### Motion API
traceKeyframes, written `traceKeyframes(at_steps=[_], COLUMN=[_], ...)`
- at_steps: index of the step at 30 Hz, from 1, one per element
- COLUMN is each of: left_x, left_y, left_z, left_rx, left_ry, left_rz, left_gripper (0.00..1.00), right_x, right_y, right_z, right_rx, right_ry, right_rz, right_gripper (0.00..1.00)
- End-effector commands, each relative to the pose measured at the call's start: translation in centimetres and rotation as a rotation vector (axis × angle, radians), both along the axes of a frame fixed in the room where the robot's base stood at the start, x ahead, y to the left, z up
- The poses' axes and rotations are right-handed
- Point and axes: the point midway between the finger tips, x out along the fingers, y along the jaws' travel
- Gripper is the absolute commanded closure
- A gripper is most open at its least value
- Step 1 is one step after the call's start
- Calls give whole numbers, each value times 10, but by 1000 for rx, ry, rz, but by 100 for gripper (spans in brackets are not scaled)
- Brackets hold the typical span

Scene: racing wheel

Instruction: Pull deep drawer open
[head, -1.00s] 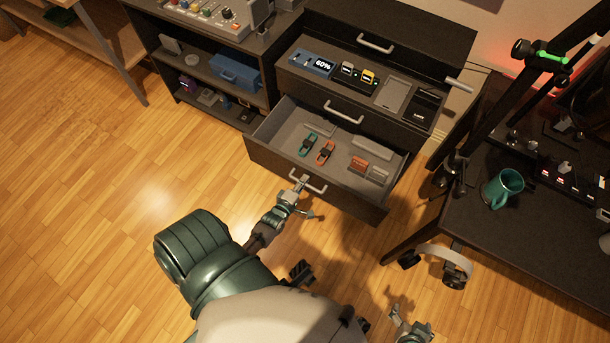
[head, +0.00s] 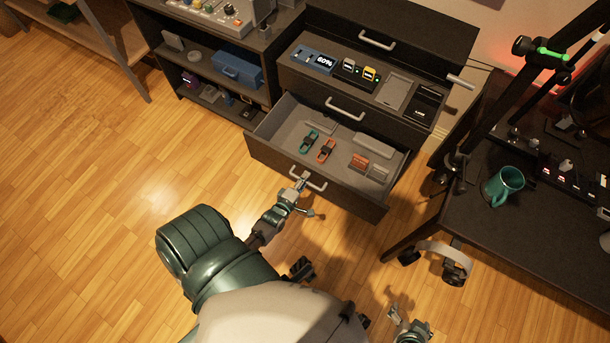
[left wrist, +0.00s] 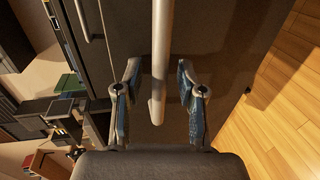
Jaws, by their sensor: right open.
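The deep drawer (head: 270,155) at the bottom of the black cabinet stands pulled out, its grey inside showing. Its front has a pale bar handle (head: 316,186), which also shows in the left wrist view (left wrist: 162,50). My left gripper (head: 303,181) is at this handle. In the left wrist view its two blue-padded fingers (left wrist: 160,95) are apart, one on each side of the bar, with visible gaps. My right gripper (head: 403,318) is open and empty, low in the head view, away from the cabinet.
Red and teal items (head: 325,151) and small boxes lie in the drawer. Above it is a tier with devices (head: 314,60) and a handled front (head: 345,108). A desk with a teal mug (head: 503,186) and a wheeled foot (head: 455,272) stand at right. Floor at left is clear.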

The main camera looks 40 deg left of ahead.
Motion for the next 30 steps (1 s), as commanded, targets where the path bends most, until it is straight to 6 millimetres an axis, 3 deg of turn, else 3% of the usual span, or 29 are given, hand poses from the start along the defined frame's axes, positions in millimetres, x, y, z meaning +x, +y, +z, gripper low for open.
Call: traceKeyframes(at_steps=[16, 21, 30], left_x=[-98, -110, -111], left_y=[-26, -29, -29], left_z=[19, 22, 22], left_rx=[-1, 0, 0], left_ry=[6, 4, 3], left_rz=[-1, -1, -1], left_gripper=[61, 61, 61], right_x=[0, -1, -1], right_y=[0, 0, 0], right_z=[0, 0, 0], right_rx=[0, 0, 0], right_ry=[2, 2, 2], right_rz=[1, 1, 1], right_gripper=[8, 8, 8])
